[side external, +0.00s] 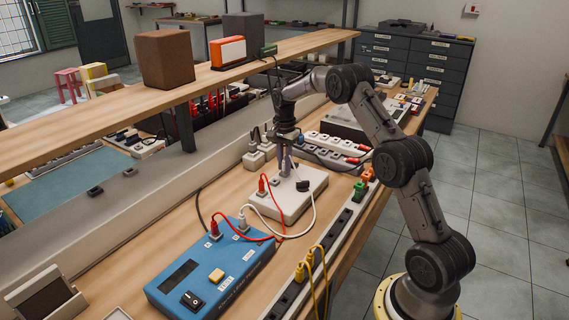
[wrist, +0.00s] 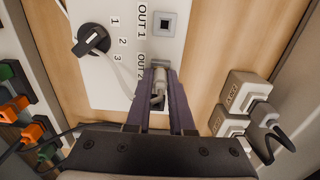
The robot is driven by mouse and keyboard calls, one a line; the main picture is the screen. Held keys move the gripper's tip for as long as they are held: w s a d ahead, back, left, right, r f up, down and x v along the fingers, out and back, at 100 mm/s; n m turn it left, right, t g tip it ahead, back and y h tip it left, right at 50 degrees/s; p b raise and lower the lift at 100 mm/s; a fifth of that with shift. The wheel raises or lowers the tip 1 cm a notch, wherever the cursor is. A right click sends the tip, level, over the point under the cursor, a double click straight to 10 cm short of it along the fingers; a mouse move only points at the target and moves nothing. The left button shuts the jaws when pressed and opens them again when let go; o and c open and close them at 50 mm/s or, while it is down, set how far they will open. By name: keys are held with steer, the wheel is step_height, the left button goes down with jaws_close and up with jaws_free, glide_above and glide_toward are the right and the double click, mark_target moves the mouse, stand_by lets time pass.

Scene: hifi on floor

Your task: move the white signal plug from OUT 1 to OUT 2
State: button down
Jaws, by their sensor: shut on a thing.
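The white signal plug (wrist: 158,88) is between the two dark fingers of my gripper (wrist: 162,76), which is shut on it. The plug is at the OUT 2 socket (wrist: 158,64) of the white switch box (wrist: 100,85). Its tip is partly hidden, so I cannot tell how deep it sits. The OUT 1 socket (wrist: 165,24) is empty. In the side external view my gripper (side external: 286,172) points down over the far part of the white box (side external: 290,207). The plug itself is hard to make out there.
A black selector knob (wrist: 92,40) is beside the sockets. A white cable (side external: 313,207) loops over the box. A blue device (side external: 210,268) with a red lead (side external: 266,238) stands in front. Grey plugs (wrist: 262,112) sit in white outlets beside the box. A shelf (side external: 180,80) hangs behind.

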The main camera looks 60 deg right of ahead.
steer(key=c, duration=0.7)
jaws_free()
step_height(320, 180, up, 19)
stand_by(0.8)
stand_by(0.4)
